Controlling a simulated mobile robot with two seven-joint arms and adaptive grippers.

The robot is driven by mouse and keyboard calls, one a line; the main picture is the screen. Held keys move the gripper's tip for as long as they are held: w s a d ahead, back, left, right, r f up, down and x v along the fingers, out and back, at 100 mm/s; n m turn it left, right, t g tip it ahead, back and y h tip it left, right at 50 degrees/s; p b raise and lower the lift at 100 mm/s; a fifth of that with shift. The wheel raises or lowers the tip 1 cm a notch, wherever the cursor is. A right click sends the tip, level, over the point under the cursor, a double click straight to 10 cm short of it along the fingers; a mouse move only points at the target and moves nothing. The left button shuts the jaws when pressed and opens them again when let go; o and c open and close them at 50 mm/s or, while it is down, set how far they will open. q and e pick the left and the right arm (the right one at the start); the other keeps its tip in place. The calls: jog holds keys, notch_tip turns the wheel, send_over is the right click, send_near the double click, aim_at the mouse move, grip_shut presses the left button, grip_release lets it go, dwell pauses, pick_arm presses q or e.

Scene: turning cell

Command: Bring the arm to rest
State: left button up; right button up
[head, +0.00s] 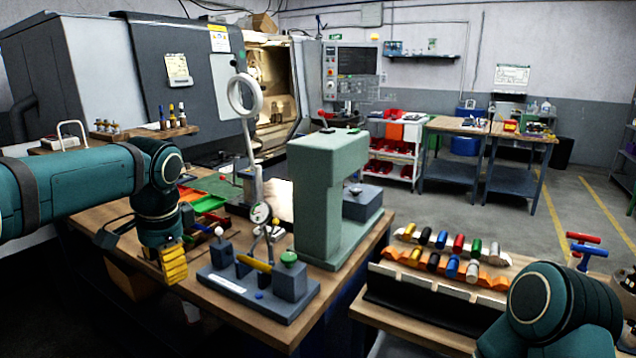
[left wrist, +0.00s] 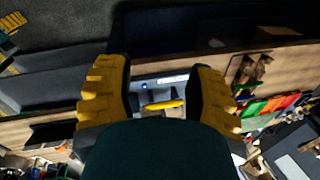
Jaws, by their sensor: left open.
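My left gripper (head: 172,266) hangs beside the left front end of a grey fixture, over the front edge of the wooden bench (head: 120,215). Its yellow ribbed fingers overlap in the head view. In the left wrist view the open left gripper (left wrist: 157,97) has its fingers well apart with nothing held. The fixture's yellow bar (left wrist: 164,105) shows beyond the gap, apart from the fingers. My right arm (head: 550,310) shows at the lower right of the head view; its gripper is out of that view.
The grey fixture (head: 258,303) and a tall green-grey device (head: 315,200) stand close to the left gripper. Coloured trays (head: 208,204) lie behind it. A rack of coloured pieces (head: 440,262) stands on the right bench. Open floor (head: 440,215) lies beyond.

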pick_arm(q)
jog(key=d+f+n+h, duration=0.15)
jog(key=d+f, duration=0.35)
jog(key=f, duration=0.7)
jog(key=d+f+h, duration=0.2)
jog(key=d+f, duration=0.4)
jog(key=f, duration=0.6)
jog(key=s+d+f+n+h, duration=0.1)
jog(key=s+d+f+n, duration=0.2)
jog(key=s+f, duration=0.6)
jog(key=s+d+f+n+h, duration=0.1)
jog(key=s+d+f+n, duration=0.2)
jog(key=s+f, duration=0.6)
jog(key=shift+s+f+n, duration=0.3)
jog(key=shift+f+n, duration=0.55)
jog(key=shift+n, duration=0.4)
